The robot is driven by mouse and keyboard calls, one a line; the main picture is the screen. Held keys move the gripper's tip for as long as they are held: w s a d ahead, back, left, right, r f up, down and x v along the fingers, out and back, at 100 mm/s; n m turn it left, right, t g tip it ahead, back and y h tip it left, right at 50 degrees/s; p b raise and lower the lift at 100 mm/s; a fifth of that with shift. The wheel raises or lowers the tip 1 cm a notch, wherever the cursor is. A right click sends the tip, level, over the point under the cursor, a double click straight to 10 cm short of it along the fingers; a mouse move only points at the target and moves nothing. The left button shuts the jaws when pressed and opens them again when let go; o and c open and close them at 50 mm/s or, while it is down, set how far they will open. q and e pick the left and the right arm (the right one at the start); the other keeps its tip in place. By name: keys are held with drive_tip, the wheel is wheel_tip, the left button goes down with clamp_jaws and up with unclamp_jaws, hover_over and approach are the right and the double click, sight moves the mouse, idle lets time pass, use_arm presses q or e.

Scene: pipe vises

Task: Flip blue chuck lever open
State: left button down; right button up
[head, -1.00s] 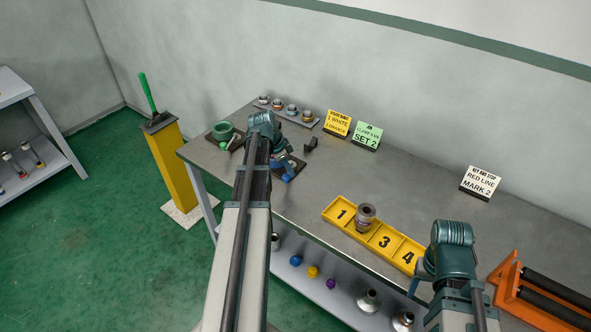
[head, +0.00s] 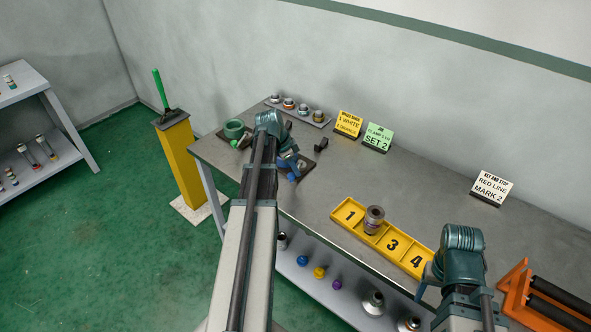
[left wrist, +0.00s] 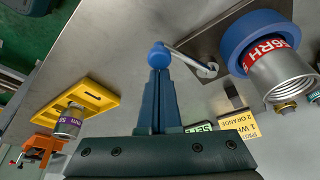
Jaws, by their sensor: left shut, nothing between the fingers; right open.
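The blue chuck (left wrist: 255,35) sits on a dark base plate at the upper right of the left wrist view, with a pipe fitting (left wrist: 281,80) in its mouth. Its metal lever (left wrist: 188,60) ends in a blue ball knob (left wrist: 159,56). My left gripper (left wrist: 159,72) is shut and empty, its tips right at the knob; I cannot tell whether they touch. In the head view the left arm partly hides the chuck, and the blue knob (head: 292,176) shows beside it. My right gripper (head: 424,287) is open near the table's front edge, partly hidden by its wrist.
A green chuck (head: 234,129) stands at the table's left end. A yellow numbered tray (head: 350,214) holds a fitting (head: 374,219). Several fittings stand on a back strip (head: 297,112), near sign cards (head: 348,124). An orange roller stand (head: 516,289) is at right. The table middle is clear.

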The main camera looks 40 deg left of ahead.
use_arm(q)
drive_tip(key=w+d, duration=0.3)
drive_tip(key=p+v, duration=1)
drive_tip(key=shift+a+r, duration=0.3)
drive_tip(key=shift+a, duration=0.05)
drive_tip(key=s+d+f+n+g, duration=0.1)
drive_tip(key=s+d+g, duration=0.1)
drive_tip(key=d, duration=1.8)
drive_tip(key=s+d+n+y, duration=0.1)
drive_tip(key=s+d, duration=0.5)
drive_tip(key=d, duration=0.3)
drive_tip(key=s+d+n+g+y, duration=0.1)
drive_tip(key=s+d+y, duration=0.1)
drive_tip(key=s+d, duration=0.5)
drive_tip(key=d, duration=0.3)
